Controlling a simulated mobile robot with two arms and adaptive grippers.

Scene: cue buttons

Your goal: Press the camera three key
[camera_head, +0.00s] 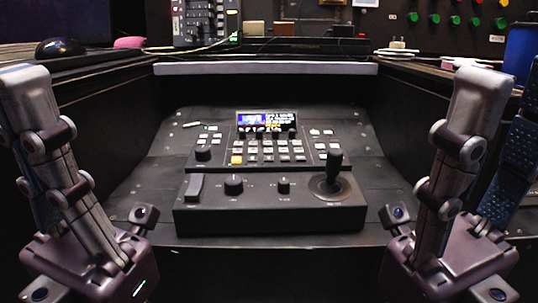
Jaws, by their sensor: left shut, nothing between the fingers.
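A grey control panel (160,160) with a small lit screen (265,119) stands in the middle of the head view. Rows of small pale keys (268,150) sit below the screen, and one key (237,160) glows yellow. The key labels are too small to read, so I cannot tell which is camera three. My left gripper (25,90) is shut and empty at the far left, apart from the panel. My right gripper (506,100) is at the far right, with its fingers apart and nothing seen between them. Neither gripper covers the keys.
A joystick (334,172) rises at the panel's front right. Dark knobs (234,184) and a rocker lever (194,187) sit along its front block. Dark side walls flank the panel, and a pale ledge (265,68) runs behind it. The space above the keys is clear.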

